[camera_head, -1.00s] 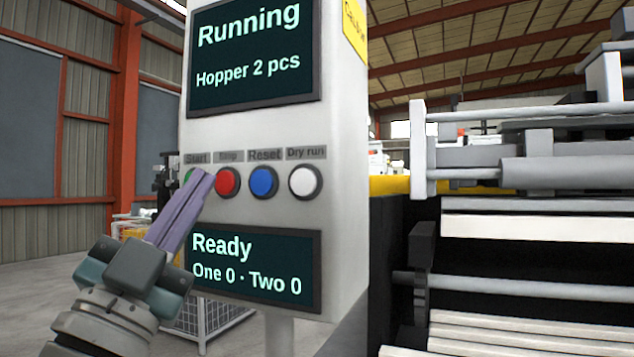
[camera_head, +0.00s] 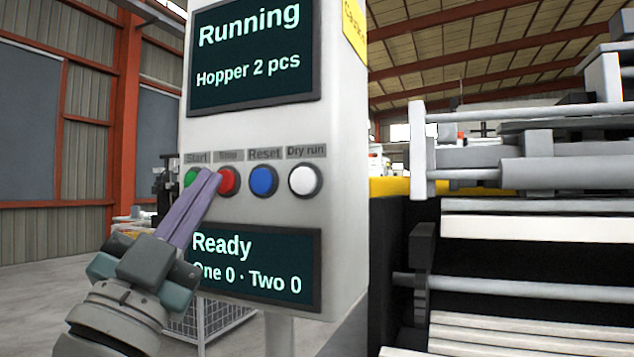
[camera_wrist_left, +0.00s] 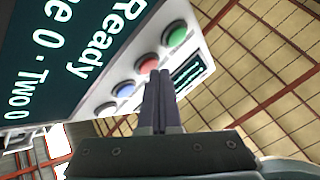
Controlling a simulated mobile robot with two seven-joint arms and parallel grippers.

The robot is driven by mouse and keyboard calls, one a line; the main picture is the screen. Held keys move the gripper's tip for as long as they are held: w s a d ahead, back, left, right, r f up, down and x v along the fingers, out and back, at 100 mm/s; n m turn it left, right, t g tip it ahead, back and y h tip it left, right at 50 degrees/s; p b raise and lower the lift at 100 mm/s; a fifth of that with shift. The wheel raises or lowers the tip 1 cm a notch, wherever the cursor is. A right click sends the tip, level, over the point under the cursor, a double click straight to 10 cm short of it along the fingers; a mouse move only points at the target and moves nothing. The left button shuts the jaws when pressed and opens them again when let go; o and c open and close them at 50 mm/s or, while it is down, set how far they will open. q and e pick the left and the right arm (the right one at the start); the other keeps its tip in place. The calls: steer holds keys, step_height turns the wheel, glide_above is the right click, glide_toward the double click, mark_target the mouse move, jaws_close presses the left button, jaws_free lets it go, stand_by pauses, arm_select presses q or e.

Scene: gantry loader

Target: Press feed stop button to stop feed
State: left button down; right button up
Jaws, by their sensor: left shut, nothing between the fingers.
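The red button (camera_head: 229,181) sits second from the left in a row on the white control panel (camera_head: 336,232); the label above it is blurred but seems to read Stop. The green Start button (camera_head: 191,177) is to its left and partly covered by my fingers. My left gripper (camera_head: 212,174) is shut and empty, its purple fingertips overlapping the red button's left edge. In the left wrist view the closed fingers (camera_wrist_left: 160,78) point up toward the red button (camera_wrist_left: 147,64). Whether they touch it I cannot tell. My right gripper is not in view.
The blue Reset button (camera_head: 263,181) and white Dry run button (camera_head: 305,180) are to the right. The upper screen (camera_head: 255,55) reads Running, Hopper 2 pcs; the lower screen (camera_head: 252,268) reads Ready, One 0, Two 0. Gantry machinery (camera_head: 540,170) stands at right.

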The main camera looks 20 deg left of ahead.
arm_select(q)
steer(key=shift+w, duration=0.25)
stand_by(0.6)
steer(key=shift+s+p, duration=0.3)
steer(key=shift+s, duration=0.5)
steer(key=s+p, duration=0.2)
steer(key=s, duration=0.3)
steer(key=shift+a, duration=0.2)
steer(key=shift+w, duration=0.1)
stand_by(0.4)
